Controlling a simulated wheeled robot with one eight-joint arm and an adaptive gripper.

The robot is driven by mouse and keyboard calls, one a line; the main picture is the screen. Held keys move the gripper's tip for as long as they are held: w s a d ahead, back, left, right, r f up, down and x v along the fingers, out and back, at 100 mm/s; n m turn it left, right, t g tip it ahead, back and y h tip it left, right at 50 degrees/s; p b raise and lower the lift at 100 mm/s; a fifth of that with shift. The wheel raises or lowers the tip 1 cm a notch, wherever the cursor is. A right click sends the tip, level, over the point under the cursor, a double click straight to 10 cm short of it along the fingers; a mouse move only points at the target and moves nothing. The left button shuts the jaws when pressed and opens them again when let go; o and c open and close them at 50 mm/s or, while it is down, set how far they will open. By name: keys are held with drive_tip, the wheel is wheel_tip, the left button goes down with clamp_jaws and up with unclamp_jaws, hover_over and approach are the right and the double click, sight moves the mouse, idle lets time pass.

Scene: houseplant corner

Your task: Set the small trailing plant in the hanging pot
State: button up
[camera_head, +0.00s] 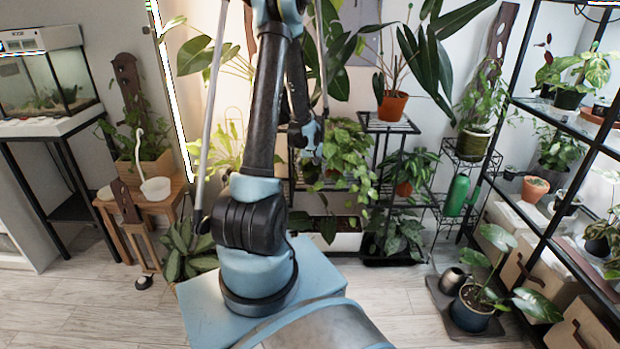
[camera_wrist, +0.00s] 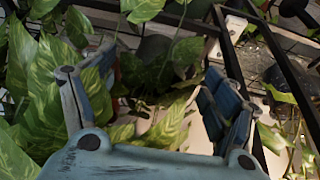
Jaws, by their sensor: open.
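A leafy trailing plant (camera_head: 345,165) with light green leaves spills over the middle rack; its pot is hidden. Which plant is the small trailing one is not certain. My gripper (camera_head: 308,142) is at the left edge of this foliage. In the wrist view, my gripper (camera_wrist: 155,92) has its two fingers wide apart, with variegated leaves (camera_wrist: 165,65) beyond and between them and nothing clamped. A white bowl-shaped pot (camera_head: 157,189) with a tall curved white hanger stands on the small wooden table at the left; it looks like the hanging pot.
Dark metal racks (camera_head: 372,200) with several potted plants stand around the gripper. A terracotta-potted plant (camera_head: 391,106) is to its right. A glass tank (camera_head: 45,80) stands at far left, a tall shelf (camera_head: 560,120) at right. The front floor (camera_head: 410,310) is mostly clear.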

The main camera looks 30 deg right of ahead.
sight(311, 169)
drive_tip(key=w+d, duration=0.2)
drive_tip(key=w, duration=0.1)
drive_tip(key=shift+w, duration=0.15)
drive_tip(key=shift+w+d+f, duration=0.3)
drive_tip(key=shift+w+f, duration=0.15)
drive_tip(key=shift+f, duration=0.2)
drive_tip(key=shift+x, duration=0.8)
drive_tip(key=c, duration=1.4)
drive_tip(key=shift+o, duration=0.2)
drive_tip(key=shift+a+r, duration=0.1)
